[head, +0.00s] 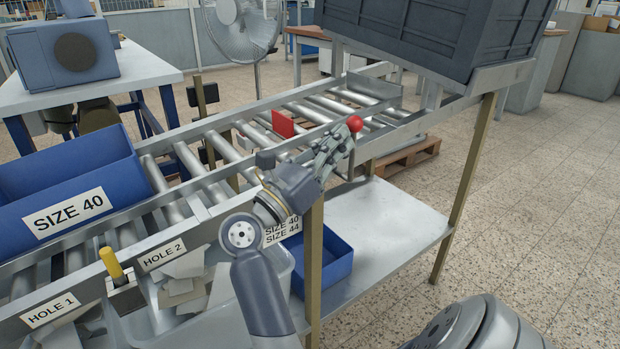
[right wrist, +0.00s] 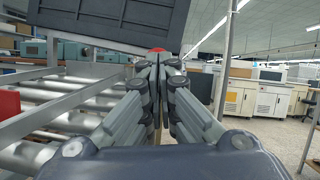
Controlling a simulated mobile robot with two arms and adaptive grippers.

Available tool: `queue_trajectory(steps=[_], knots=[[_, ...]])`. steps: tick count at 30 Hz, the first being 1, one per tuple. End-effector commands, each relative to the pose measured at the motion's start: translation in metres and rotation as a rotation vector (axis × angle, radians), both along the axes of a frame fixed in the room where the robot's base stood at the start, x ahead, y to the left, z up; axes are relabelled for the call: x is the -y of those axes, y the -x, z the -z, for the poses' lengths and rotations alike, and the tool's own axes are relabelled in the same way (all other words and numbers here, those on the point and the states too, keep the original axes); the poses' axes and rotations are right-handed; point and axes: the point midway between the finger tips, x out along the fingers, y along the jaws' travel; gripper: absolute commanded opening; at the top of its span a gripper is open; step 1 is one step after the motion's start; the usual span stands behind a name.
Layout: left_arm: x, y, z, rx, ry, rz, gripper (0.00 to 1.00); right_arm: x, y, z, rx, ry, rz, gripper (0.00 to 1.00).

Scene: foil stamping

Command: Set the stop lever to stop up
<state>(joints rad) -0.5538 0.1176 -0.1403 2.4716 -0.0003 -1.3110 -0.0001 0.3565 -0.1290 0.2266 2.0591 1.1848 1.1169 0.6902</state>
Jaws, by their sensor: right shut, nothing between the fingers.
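The stop lever's red ball knob (head: 355,124) is at the near rail of the roller conveyor, with part of its rod visible below. My right gripper (head: 343,136) is shut and empty. Its fingertips are right at the knob in the head view; I cannot tell whether they touch it. In the right wrist view the top of the red knob (right wrist: 158,50) shows just beyond the closed fingertips (right wrist: 160,62), which hide the rest. A red plate (head: 283,122) stands above the rollers, left of the gripper. My left gripper is not in view.
A blue "SIZE 40" crate (head: 68,182) sits on the rollers at left. A dark grey crate (head: 420,35) stands raised at upper right. A yellow-handled lever (head: 111,262) is between the hole labels. A blue bin (head: 328,262) lies on the lower shelf (head: 390,225). Floor at right is clear.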

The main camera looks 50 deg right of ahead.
Motion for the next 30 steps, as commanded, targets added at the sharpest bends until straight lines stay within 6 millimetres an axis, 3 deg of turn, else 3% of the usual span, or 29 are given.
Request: queue_trajectory(steps=[19, 23, 30], knots=[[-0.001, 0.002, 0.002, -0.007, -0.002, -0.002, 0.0, 0.001, 0.0, -0.006, 0.002, -0.001, 0.0, 0.0], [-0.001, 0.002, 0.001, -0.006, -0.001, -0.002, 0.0, 0.001, 0.001, -0.025, 0.007, -0.001, 0.0, 0.0], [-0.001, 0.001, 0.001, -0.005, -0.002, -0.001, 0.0, 0.002, 0.002, -0.074, 0.009, 0.003, 0.001, 0.0]])
